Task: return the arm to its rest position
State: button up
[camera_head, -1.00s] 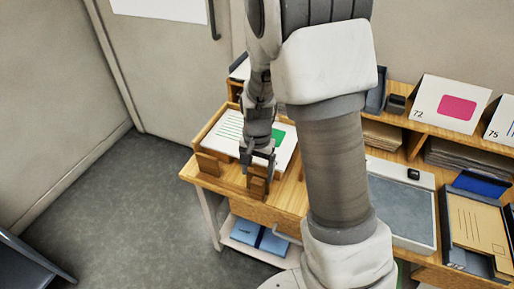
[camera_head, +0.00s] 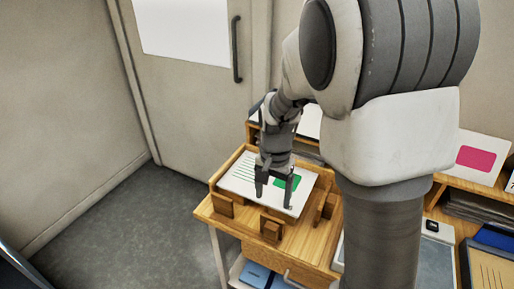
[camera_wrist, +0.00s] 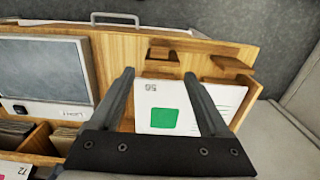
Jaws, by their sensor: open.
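My gripper (camera_head: 273,202) is open and empty, its two fingers spread and pointing down over a white card with a green patch (camera_head: 240,181). In the wrist view my gripper (camera_wrist: 162,82) shows its fingers on either side of the card (camera_wrist: 160,94), which bears a number that looks like 50. The card lies in a wooden tray (camera_head: 222,207) at the left end of the wooden table (camera_head: 312,254). A gap between fingertips and card seems to show, but its size is hard to judge. My arm hides part of the table.
A card with a pink patch (camera_head: 482,156) stands on the shelf at right. A grey-topped device (camera_wrist: 45,70) sits on the table beside the tray. Blue items (camera_head: 254,275) lie on a lower shelf. A door (camera_head: 190,70) is behind, and open floor (camera_head: 130,235) lies left.

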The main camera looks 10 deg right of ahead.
jog(key=s+d+r+n+t, duration=0.2)
jog(key=s+r+n+t, duration=0.3)
jog(key=s+r, duration=1.2)
jog(key=shift+s+d+r+n+t+p, duration=0.2)
jog(key=shift+r+n+t+p, duration=0.1)
jog(key=shift+n, duration=0.8)
jog(key=shift+w, duration=0.1)
dwell(0.5)
